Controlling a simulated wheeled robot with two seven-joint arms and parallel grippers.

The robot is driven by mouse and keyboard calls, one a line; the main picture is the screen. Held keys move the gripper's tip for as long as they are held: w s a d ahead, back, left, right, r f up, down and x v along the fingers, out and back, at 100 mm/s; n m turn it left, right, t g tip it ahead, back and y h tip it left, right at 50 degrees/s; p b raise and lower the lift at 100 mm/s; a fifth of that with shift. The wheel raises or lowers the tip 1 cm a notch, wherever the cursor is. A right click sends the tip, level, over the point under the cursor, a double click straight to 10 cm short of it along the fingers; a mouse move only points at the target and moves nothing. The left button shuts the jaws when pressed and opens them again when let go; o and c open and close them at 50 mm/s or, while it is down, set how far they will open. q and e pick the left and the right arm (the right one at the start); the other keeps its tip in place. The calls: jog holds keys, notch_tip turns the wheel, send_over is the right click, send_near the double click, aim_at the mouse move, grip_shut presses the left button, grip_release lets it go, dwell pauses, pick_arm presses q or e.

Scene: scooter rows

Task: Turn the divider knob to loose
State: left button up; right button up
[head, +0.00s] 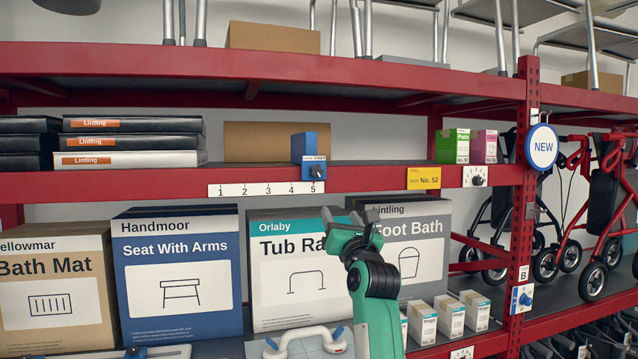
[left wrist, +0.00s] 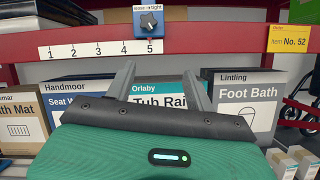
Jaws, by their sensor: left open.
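The blue divider (head: 304,147) stands on the middle red shelf, its front plate above the 5 of a white number strip (head: 267,189). Its dark divider knob (head: 318,173) sits on that plate; it also shows at the top of the left wrist view (left wrist: 149,22), under a small label that seems to read loose and tight. The knob's exact pointing is too small to tell. My green left gripper (head: 350,214) is open and empty, below and a little right of the knob, in front of the Tub Rail box (head: 258,290). Its fingers (left wrist: 160,72) point toward the shelf edge. My right gripper is not in view.
Another dial (head: 478,180) is on the shelf edge to the right, and a blue-plated knob (head: 523,298) is on the red post. Flat Lintling boxes (head: 133,141) lie left on the shelf. A Foot Bath box (head: 428,240) stands behind my arm. The space before the knob is clear.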

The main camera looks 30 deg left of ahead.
pick_arm(q)
notch_tip(320, 180, up, 4)
jog(key=s+a+n, duration=0.1)
jog(key=s+n, duration=0.1)
jog(key=p, duration=0.8)
send_near(317, 173)
jog(key=x, duration=0.7)
jog(key=shift+w+a+r, duration=0.2)
jog(key=shift+r, duration=0.2)
jog(key=shift+w+a, duration=0.25)
jog(key=c, duration=1)
